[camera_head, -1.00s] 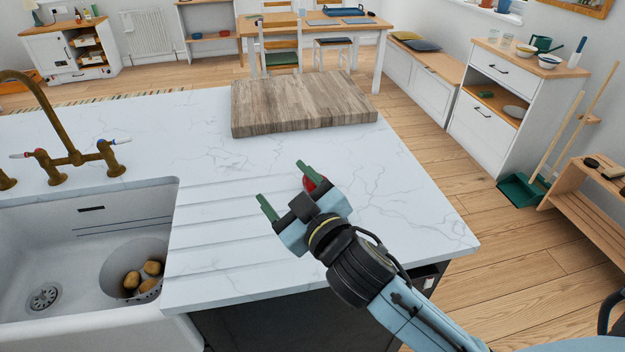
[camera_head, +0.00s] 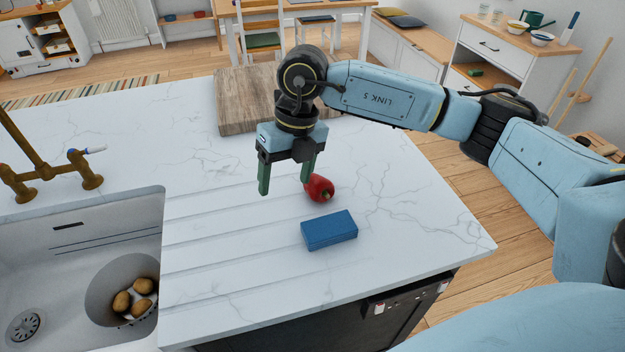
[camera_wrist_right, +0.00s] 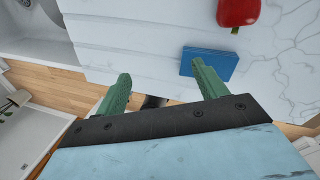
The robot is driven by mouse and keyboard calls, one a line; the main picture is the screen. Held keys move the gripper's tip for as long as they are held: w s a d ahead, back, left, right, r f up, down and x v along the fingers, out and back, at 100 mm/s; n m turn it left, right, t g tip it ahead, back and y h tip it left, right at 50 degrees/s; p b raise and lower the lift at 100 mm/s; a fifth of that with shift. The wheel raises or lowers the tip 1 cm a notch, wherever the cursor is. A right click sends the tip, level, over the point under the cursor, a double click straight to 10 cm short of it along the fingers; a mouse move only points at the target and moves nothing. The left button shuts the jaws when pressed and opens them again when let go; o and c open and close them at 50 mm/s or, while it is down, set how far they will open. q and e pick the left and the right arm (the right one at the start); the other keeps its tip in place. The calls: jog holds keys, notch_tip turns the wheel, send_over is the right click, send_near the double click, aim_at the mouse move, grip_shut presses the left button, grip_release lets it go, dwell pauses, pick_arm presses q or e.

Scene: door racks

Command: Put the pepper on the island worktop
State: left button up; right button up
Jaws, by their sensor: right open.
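The red pepper (camera_head: 320,189) lies on its side on the white marble worktop (camera_head: 400,200), right of the sink. It also shows at the top of the right wrist view (camera_wrist_right: 238,10). My right gripper (camera_head: 285,187) points down with its green fingers apart and nothing between them. It is just left of the pepper in the head view; its right finger overlaps the pepper's edge there, and I cannot tell whether they touch. In the wrist view the pepper is clear of both fingers (camera_wrist_right: 161,70). My left gripper is not in view.
A blue block (camera_head: 330,231) lies in front of the pepper, near the right fingertip in the wrist view. A wooden board (camera_head: 240,105) lies behind my gripper. The sink (camera_head: 60,250) with a bowl of potatoes is at left. The worktop's right side is clear.

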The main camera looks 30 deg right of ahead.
jog(key=w+d+r+m+h, duration=0.2)
jog(key=d+h, duration=0.2)
jog(key=d, duration=0.4)
send_over(326, 194)
jog(key=a, duration=0.1)
notch_tip(326, 194, down, 7)
jog(key=shift+d+f+p, duration=0.15)
jog(key=shift+f, duration=0.85)
jog(key=shift+d+f+p, duration=0.2)
jog(key=shift+f, duration=0.8)
jog(key=shift+d+f+p, duration=0.15)
jog(key=shift+f, duration=0.85)
grip_shut()
